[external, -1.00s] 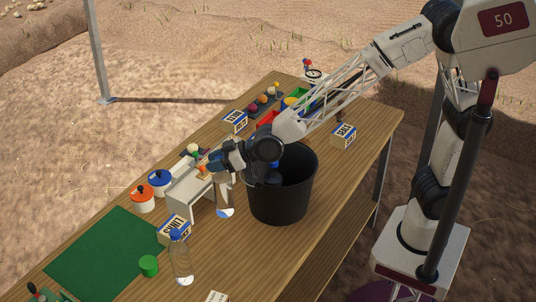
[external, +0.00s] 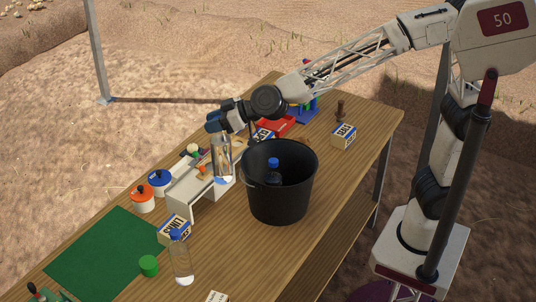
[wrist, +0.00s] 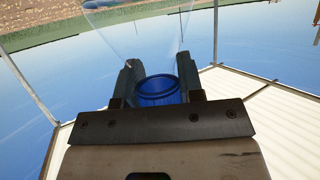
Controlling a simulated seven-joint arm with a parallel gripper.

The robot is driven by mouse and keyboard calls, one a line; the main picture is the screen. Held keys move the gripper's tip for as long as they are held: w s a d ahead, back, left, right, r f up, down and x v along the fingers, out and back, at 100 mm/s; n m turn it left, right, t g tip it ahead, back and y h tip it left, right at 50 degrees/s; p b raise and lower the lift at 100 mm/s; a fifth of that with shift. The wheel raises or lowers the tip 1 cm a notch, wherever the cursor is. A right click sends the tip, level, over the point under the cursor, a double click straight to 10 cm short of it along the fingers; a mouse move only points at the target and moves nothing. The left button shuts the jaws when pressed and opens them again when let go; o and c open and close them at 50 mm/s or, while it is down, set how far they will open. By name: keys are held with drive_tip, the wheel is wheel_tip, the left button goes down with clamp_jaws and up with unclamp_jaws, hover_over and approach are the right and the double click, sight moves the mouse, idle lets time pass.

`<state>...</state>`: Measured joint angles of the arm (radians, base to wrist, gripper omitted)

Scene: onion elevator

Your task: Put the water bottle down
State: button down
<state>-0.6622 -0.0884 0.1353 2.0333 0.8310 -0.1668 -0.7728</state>
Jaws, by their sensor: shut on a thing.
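My gripper (external: 216,124) is shut on the blue cap of a clear water bottle (external: 222,160). The bottle hangs upright below it, in front of the white stand (external: 184,196) in the external view; its exact height is hard to tell. In the wrist view the blue cap (wrist: 158,88) sits between the two fingers (wrist: 160,78), with the clear bottle body beyond it. A second clear bottle with a blue cap (external: 181,262) stands on the table near the front. A dark blue-capped bottle (external: 273,174) is inside the black bucket (external: 278,205).
The bucket stands right of the held bottle on the wooden table (external: 330,185). The table's right part is mostly clear.

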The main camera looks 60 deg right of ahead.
drive_tip(key=shift+w+d+r+m+t+h, duration=0.15)
drive_tip(key=shift+d+r+m+t+h, duration=0.2)
drive_tip(key=shift+d, duration=0.35)
drive_tip(key=shift+w+d+r+m+t+h, duration=0.15)
drive_tip(key=shift+d+r+m+h, duration=0.2)
drive_tip(key=shift+d, duration=0.35)
drive_tip(key=s+d+r+m+h, duration=0.1)
drive_tip(key=d+r+m+h, duration=0.1)
drive_tip(key=d+m+h, duration=0.9)
drive_tip(key=s+d+f+m+g+h, duration=0.15)
drive_tip(key=s+d, duration=0.25)
drive_tip(key=d, duration=0.4)
drive_tip(key=s+d+f+m+g+h, duration=0.1)
drive_tip(key=s+d+f+g+h, duration=0.2)
drive_tip(key=d, duration=0.5)
drive_tip(key=shift+t+y, duration=0.35)
drive_tip(key=shift+t, duration=0.4)
drive_tip(key=shift+s+f, duration=0.2)
drive_tip(key=shift+f, duration=0.55)
drive_tip(key=shift+s+f, duration=0.25)
drive_tip(key=shift+f, duration=0.5)
drive_tip(key=shift+s+f, duration=0.2)
drive_tip(key=shift+f, duration=0.7)
wheel_tip(320, 180, down, 14)
